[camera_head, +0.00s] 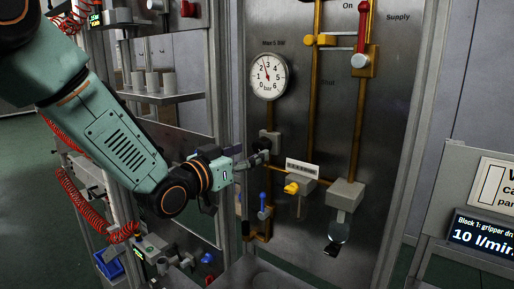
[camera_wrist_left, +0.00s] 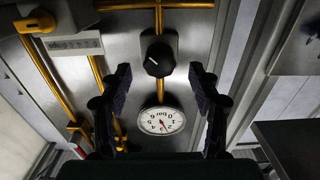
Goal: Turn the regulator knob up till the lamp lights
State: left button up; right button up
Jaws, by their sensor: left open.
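The regulator knob (camera_wrist_left: 158,60) is black with a white pointer line, on a grey block in the wrist view. In the wrist view my left gripper (camera_wrist_left: 161,88) is open, with one finger on each side and the knob ahead of the tips; contact is not visible. The round pressure gauge (camera_head: 268,77) has its needle between 2 and 3. I cannot pick out a lit lamp on the panel.
A yellow knob (camera_head: 292,188) and a small blue lever (camera_head: 262,206) sit close to the gripper on the metal panel. A red lever (camera_head: 363,25) is at the top right. Brass pipes run along the panel. A display (camera_head: 480,234) stands at the right.

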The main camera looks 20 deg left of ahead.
aim_at(258, 148)
pick_arm(q)
jog(key=x, duration=0.3)
jog(key=shift+d, duration=0.1)
jog(key=shift+w, duration=0.5)
jog(key=shift+s, duration=0.1)
